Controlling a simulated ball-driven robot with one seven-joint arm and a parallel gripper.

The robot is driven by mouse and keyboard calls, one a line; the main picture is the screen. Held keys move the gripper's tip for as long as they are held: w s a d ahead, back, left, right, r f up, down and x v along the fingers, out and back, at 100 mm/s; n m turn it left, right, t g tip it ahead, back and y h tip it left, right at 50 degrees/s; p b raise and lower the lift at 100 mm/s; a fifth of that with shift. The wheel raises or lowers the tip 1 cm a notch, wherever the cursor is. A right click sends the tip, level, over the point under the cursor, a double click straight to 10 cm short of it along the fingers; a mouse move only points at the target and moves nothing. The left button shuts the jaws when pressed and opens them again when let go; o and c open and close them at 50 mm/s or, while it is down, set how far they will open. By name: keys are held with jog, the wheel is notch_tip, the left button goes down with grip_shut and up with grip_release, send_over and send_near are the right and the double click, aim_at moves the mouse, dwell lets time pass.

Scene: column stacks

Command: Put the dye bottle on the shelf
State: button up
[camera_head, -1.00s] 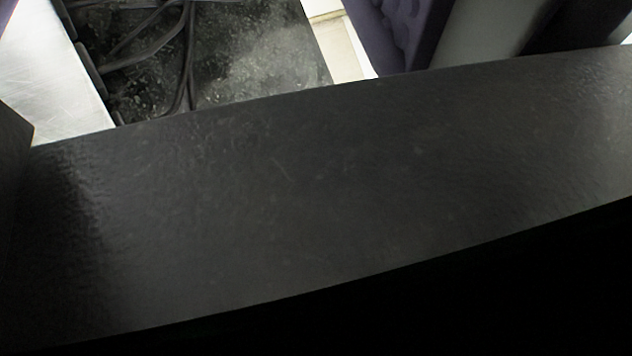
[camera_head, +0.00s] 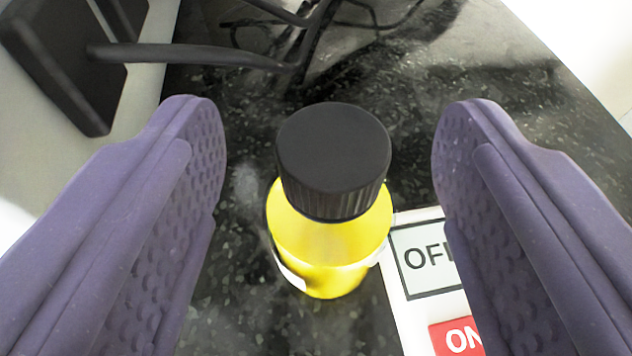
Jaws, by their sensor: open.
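The dye bottle (camera_head: 328,240) is yellow with a ribbed black cap (camera_head: 333,150). It stands upright on a dark speckled counter (camera_head: 250,310), in the middle of the view. My gripper (camera_head: 330,135) is open, with one purple textured finger on each side of the bottle. There is a visible gap between each finger and the bottle in the picture; neither appears to touch it. Part of a pale label shows low on the bottle's side. No shelf can be made out in this view.
A white panel with OFF and ON labels (camera_head: 425,262) lies just right of the bottle, partly hidden by the right finger. Black cables or bars (camera_head: 300,45) run behind the bottle. A black block (camera_head: 65,60) is at the upper left. The counter's edge runs along the upper right.

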aim_at(331, 122)
jog(key=b+x, duration=0.1)
jog(key=x, duration=0.1)
jog(key=f+b+x, duration=0.1)
jog(key=x, duration=0.1)
jog(key=shift+w+d, duration=0.1)
jog(key=shift+w, duration=0.15)
grip_shut()
dwell(1.1)
